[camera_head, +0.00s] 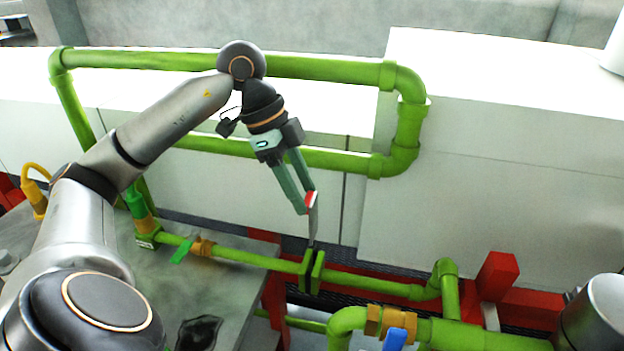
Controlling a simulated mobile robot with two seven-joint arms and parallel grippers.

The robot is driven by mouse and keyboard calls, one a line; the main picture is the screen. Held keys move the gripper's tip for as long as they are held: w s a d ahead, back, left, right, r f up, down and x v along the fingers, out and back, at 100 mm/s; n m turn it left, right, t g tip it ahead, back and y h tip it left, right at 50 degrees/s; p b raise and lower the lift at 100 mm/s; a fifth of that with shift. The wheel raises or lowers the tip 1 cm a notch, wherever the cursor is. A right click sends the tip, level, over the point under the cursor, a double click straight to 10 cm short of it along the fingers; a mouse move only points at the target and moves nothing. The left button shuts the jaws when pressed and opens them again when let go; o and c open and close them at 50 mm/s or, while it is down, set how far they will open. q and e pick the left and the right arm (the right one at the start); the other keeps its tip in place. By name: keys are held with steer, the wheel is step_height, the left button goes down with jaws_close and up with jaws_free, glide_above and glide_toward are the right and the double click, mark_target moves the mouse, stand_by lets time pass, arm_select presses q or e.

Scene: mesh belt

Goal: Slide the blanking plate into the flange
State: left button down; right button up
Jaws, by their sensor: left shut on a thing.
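The blanking plate (313,228) is a thin grey plate with a red part at its top, seen nearly edge-on. My left gripper (309,203) is shut on its red top end and holds it upright. The flange (311,271) is a pair of green discs with a narrow dark gap between them, on a green pipe. The plate's lower edge appears just above the gap, roughly in line with it. I cannot tell whether it touches the discs. My right gripper is not in view.
A green pipe loop (405,130) rises behind my left arm. A small valve with a green handle (181,251) sits left of the flange. A blue-handled valve (395,338) and a red beam (497,274) are at lower right. Pale cabinets (490,190) stand behind.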

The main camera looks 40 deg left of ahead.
arm_select(q)
steer(key=shift+s, duration=0.1)
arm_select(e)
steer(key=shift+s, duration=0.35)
arm_select(q)
steer(key=shift+r, duration=0.1)
step_height(320, 180, down, 6)
steer(key=b, duration=0.3)
steer(key=shift+r+b, duration=0.1)
steer(key=shift+b, duration=0.3)
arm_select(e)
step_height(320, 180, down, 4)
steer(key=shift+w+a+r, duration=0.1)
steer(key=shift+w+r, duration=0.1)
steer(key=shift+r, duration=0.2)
arm_select(q)
steer(key=shift+p, duration=0.55)
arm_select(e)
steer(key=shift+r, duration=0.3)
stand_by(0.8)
arm_select(q)
steer(key=shift+f+b, duration=2.55)
steer(key=shift+f, duration=0.8)
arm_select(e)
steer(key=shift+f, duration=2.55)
